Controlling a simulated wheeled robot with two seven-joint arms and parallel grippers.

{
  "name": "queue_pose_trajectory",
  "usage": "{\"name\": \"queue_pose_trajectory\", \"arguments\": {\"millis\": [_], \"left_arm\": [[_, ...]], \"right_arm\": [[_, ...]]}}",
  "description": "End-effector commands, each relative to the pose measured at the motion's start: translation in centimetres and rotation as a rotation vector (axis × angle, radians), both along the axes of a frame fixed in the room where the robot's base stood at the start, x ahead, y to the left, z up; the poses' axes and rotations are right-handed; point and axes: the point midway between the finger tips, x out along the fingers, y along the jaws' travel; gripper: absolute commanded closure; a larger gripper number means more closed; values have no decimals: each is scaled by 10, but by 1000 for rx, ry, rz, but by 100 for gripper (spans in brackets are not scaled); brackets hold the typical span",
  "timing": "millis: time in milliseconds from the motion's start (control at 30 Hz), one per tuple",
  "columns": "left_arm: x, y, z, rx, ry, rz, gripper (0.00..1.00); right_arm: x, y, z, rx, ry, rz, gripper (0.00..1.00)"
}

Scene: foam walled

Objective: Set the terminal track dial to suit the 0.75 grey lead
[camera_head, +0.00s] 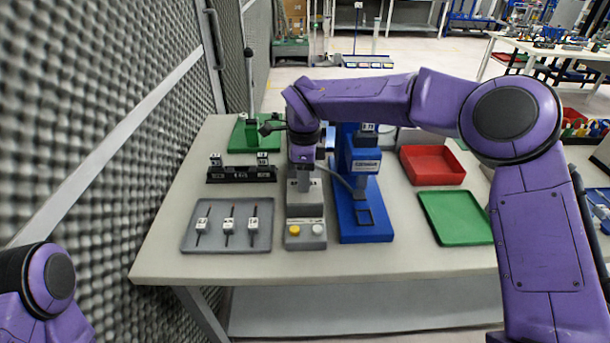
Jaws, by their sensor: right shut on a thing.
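My right gripper (303,186) points down over the grey unit (306,212), which has a yellow and a white button on its front. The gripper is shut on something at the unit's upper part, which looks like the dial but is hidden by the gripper. A blue press (366,215) stands just right of it, with a small label on top that seems to read 0.75. A grey tray (264,240) at the left holds three leads (229,227) with white tags, too small to read. My left arm shows at the lower left; its gripper is out of view.
A black rack (241,174) with two small tags lies behind the tray. A green-based stand (241,137) with a dark post is at the back left. A red bin (432,166) and a green tray (455,218) lie right. A foam wall (90,110) borders the left.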

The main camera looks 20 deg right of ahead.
Motion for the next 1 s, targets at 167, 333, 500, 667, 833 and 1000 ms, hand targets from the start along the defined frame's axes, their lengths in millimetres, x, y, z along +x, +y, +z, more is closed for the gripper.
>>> {"name": "queue_pose_trajectory", "arguments": {"millis": [167,333,500,667,833,1000], "left_arm": [[0,0,2,0,0,0,57],[0,0,2,0,0,0,57],[0,0,2,0,0,0,57],[0,0,0,0,0,0,57],[0,0,-1,0,0,0,57],[0,0,-1,0,0,0,57]], "right_arm": [[1,0,2,3,-2,-132,95],[1,0,2,3,-3,-279,95],[1,0,2,2,-4,-416,95],[1,0,2,3,-4,-524,95],[1,0,2,1,-5,-608,95],[1,0,3,3,-7,-657,95]]}}
